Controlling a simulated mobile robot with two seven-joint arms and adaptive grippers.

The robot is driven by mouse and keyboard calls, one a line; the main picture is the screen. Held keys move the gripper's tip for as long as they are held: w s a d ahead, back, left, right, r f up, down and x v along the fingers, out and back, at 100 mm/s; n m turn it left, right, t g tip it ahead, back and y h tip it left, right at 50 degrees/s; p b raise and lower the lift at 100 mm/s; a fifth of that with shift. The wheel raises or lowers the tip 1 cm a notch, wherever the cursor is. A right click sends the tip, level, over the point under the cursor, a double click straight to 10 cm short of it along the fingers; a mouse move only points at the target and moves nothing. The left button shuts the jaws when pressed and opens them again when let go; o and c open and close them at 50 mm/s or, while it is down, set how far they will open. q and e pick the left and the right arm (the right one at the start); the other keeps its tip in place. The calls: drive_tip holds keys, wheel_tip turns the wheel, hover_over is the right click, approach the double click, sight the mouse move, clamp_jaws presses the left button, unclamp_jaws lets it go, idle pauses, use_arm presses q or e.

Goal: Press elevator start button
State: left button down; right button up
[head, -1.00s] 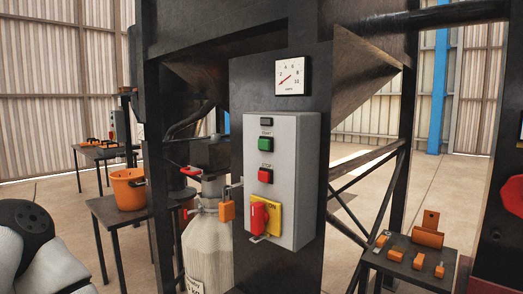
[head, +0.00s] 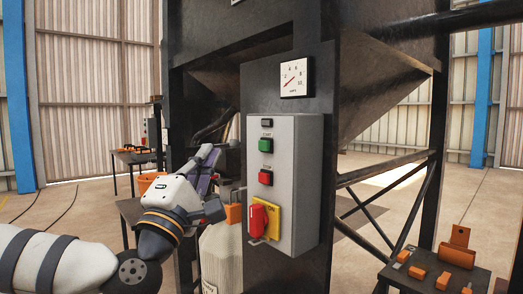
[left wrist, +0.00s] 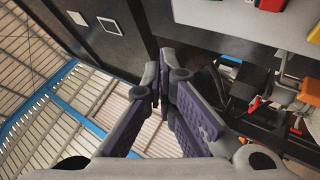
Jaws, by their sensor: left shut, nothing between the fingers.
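The green start button (head: 266,145) sits on the front of a grey control box (head: 297,215), under its START label. A red stop button (head: 265,178) is below it, then a red rotary switch (head: 257,221) on a yellow plate. My left gripper (head: 209,153) is left of the box at about the start button's height in the picture, apart from the button. Its purple-padded fingers (left wrist: 163,84) are shut and empty in the left wrist view. There the grey box runs along the top right, with the green button cut off at the edge (left wrist: 240,3). My right gripper is not in view.
A gauge (head: 294,77) is on the dark column above the box. A white sack or cylinder (head: 221,260) stands behind my left arm. An orange bucket (head: 150,184) is further back. A small table (head: 433,286) with orange parts is at lower right.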

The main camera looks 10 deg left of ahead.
sight(263, 146)
use_arm(q)
drive_tip(key=shift+a+r+y, duration=0.2)
drive_tip(key=shift+y, duration=0.1)
drive_tip(key=w+d+b, duration=0.2)
drive_tip(key=w+d, duration=0.3)
drive_tip(key=w, duration=0.2)
drive_tip(key=shift+d, duration=0.25)
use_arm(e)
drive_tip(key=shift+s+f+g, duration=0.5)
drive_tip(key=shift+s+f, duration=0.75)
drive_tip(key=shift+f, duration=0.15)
use_arm(q)
drive_tip(key=shift+w+d+b, duration=0.3)
